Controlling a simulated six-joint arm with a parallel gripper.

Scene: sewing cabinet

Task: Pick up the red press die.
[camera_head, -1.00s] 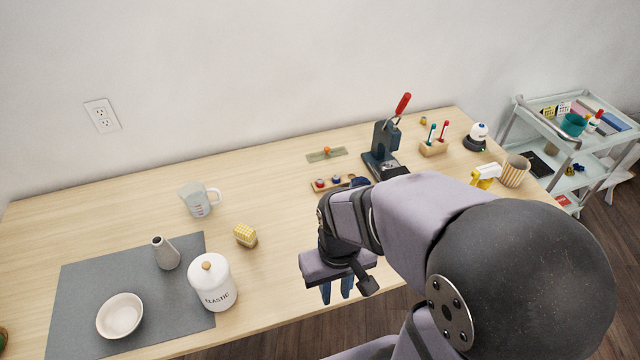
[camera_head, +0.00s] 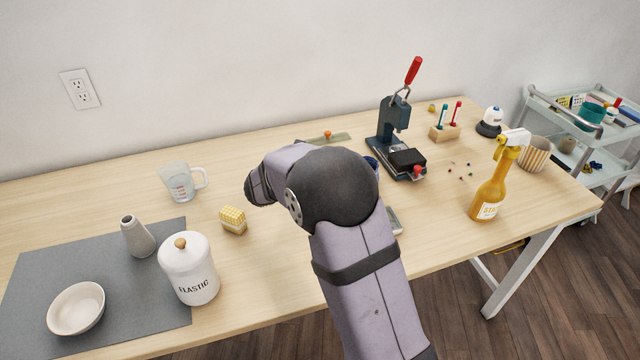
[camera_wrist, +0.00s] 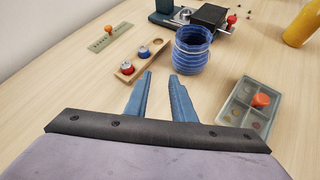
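The red press die (camera_wrist: 127,68), a small red-topped metal piece, sits in the left-hand hole of a wooden holder (camera_wrist: 158,48) in the wrist view. A blue-topped die (camera_wrist: 143,52) sits beside it, and the right end of the holder has an empty hole. My gripper (camera_wrist: 161,75) is open and empty above the table. Its fingertips point forward, with the red die ahead of and slightly left of them, apart from it. In the head view my arm hides the holder, the dies and the gripper.
A blue ribbed cup (camera_wrist: 192,50) stands close right of the holder. A compartment box (camera_wrist: 247,112) with an orange knob lies right of my fingers. The press (camera_head: 393,125) stands behind. A green strip (camera_wrist: 110,38) with an orange knob lies far left.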

